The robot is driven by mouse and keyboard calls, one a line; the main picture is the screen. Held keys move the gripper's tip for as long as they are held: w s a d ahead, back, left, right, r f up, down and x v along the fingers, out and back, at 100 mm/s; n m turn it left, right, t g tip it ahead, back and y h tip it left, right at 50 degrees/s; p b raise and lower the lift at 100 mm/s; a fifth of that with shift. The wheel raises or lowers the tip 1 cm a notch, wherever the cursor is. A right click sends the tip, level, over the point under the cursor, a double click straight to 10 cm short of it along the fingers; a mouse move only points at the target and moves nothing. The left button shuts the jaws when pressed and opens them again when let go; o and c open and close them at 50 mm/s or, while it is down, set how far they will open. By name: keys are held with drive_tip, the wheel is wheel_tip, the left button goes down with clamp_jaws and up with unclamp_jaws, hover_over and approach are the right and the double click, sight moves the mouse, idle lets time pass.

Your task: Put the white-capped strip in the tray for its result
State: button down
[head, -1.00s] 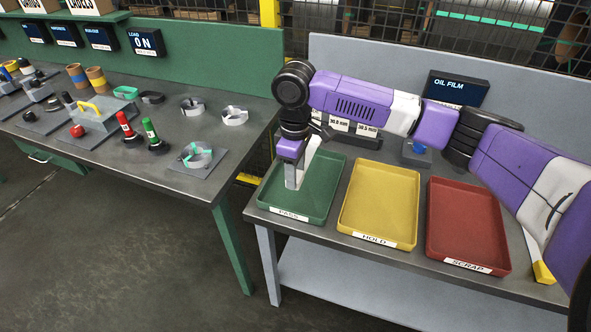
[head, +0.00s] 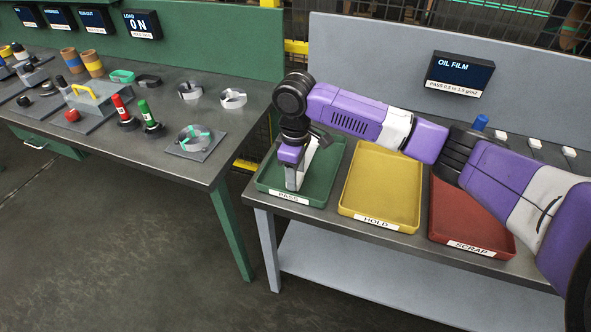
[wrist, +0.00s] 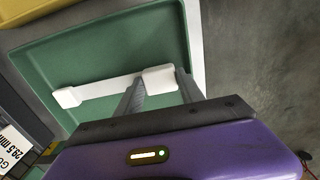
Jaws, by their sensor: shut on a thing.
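The white-capped strip is a pale flat strip (wrist: 108,88) with a white block at each end. In the wrist view it lies across the green tray (wrist: 60,42), and its right cap is between the fingers of my gripper (wrist: 160,88). My gripper is shut on that end. In the head view my gripper (head: 294,182) points down inside the green PASS tray (head: 328,180), near its front left. I cannot tell whether the strip touches the tray floor. The yellow HOLD tray (head: 382,190) and red SCRAP tray (head: 472,222) stand to the right.
An OIL FILM display (head: 460,75) at the back reads "PASS 0.5 to 1.5 g/m2". My arm spans above the trays. The green-backed bench (head: 100,150) at left holds several fixtures, rings and red and green handled tools. A gap separates the two benches.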

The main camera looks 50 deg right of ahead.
drive_tip(key=shift+f, duration=0.5)
idle(0.4)
drive_tip(key=c, duration=0.7)
unclamp_jaws()
drive_tip(key=shift+o, duration=0.2)
drive_tip(key=shift+r, duration=0.15)
drive_tip(key=shift+r+b, duration=0.55)
drive_tip(key=shift+r, duration=3.25)
